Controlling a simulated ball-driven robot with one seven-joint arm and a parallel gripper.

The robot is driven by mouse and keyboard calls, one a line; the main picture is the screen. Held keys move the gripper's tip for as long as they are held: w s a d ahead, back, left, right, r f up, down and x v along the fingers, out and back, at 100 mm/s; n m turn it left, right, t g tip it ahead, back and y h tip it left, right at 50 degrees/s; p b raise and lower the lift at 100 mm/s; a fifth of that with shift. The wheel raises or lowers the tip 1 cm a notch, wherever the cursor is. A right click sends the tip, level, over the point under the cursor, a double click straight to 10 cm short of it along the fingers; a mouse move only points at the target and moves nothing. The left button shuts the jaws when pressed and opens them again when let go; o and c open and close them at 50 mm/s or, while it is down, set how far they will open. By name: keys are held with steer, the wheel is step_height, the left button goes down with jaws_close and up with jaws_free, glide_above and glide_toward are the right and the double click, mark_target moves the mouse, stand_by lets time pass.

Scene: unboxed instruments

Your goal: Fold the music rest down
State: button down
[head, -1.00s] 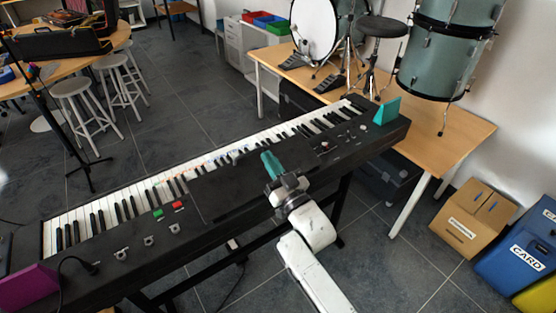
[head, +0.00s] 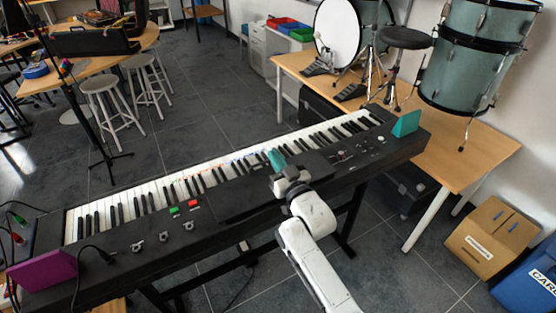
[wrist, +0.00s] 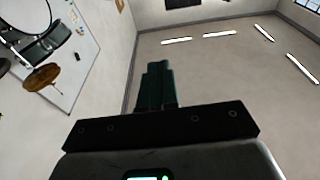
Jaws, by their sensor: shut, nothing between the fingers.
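The music rest (head: 243,192) is a dark panel on the middle of the black keyboard (head: 110,247), behind and left of my gripper. It is hard to tell from the black casing, and I cannot tell its exact tilt. My gripper (head: 275,157) has teal fingers, shut and empty, over the middle of the keyboard near the rest's right part. I cannot tell whether it touches the rest. In the wrist view the closed fingers (wrist: 157,84) point at walls and ceiling; neither keyboard nor rest shows there.
A purple block (head: 45,284) stands at the keyboard's left end and a teal block (head: 406,124) at its right end. A cable lies near the purple block. A table (head: 455,150) with drums is behind right, a cardboard box (head: 490,240) right.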

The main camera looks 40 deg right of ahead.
steer(key=shift+w+d+f+g+y, duration=0.1)
steer(key=shift+w+d+g+y, duration=0.15)
steer(key=shift+g, duration=0.45)
steer(key=shift+w, duration=0.15)
